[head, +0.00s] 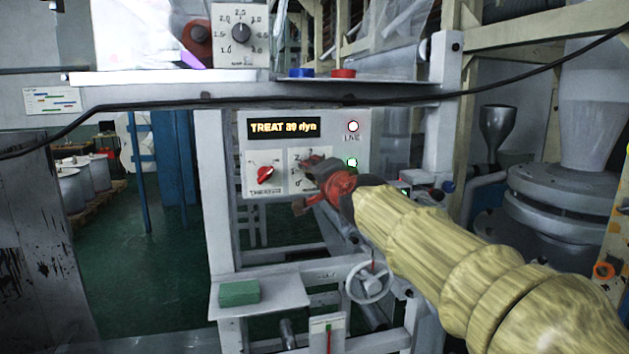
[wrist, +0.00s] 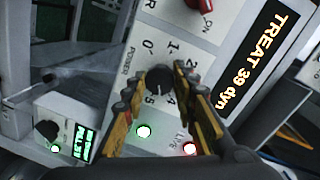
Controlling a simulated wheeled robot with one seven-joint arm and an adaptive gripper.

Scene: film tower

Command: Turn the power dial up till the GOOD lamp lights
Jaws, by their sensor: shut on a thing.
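The power dial's dark knob (wrist: 158,78) sits on a white scale plate marked POWER in the wrist view. My gripper (wrist: 158,97) is shut on this knob, one finger on each side. The knob's mark seems to point between 4 and 5, but it is small. In the head view my gripper (head: 312,182) hides most of the dial plate (head: 296,157). A green lamp (head: 352,162) is lit; its label cannot be read. It also glows in the wrist view (wrist: 144,131). The display (head: 284,127) reads TREAT 39 dyn.
A LIVE lamp (head: 353,126) glows above the green one. A red knob (head: 265,174) is left of the power dial. A handwheel (head: 369,282) and a shelf with a green block (head: 239,293) are below. A black cable (head: 200,104) crosses above the panel.

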